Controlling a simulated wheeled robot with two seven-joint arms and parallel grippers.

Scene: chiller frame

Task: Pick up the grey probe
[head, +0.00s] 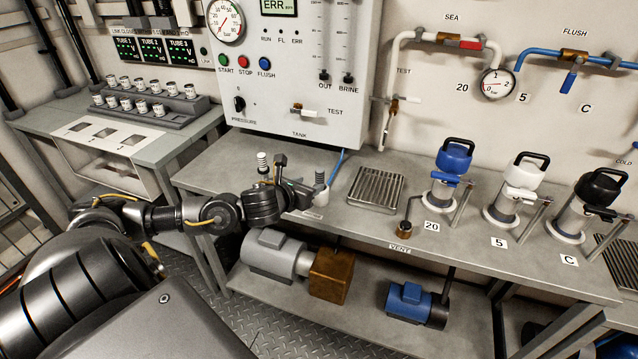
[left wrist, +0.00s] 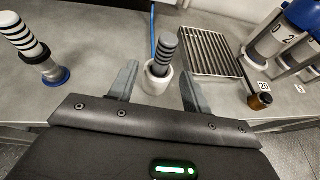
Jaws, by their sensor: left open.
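The grey probe (left wrist: 164,50), with dark ribs, stands upright in a white holder (left wrist: 157,80) on the bench. In the head view the grey probe (head: 320,177) is small, just right of my left gripper (head: 300,184). In the left wrist view my left gripper (left wrist: 158,82) is open. Its two fingers point at the holder, one on each side in the picture; I cannot tell whether the tips reach around it. Nothing is held. A white probe with black bands (left wrist: 22,36) stands in a blue-based holder at the left. My right gripper is not in view.
A metal drain grate (head: 376,189) lies right of the grey probe. A small brass vent fitting (head: 404,228) and blue, white and black-topped canisters (head: 452,172) stand farther right. The tank panel (head: 291,104) rises behind, with a blue hose (head: 337,165) below it.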

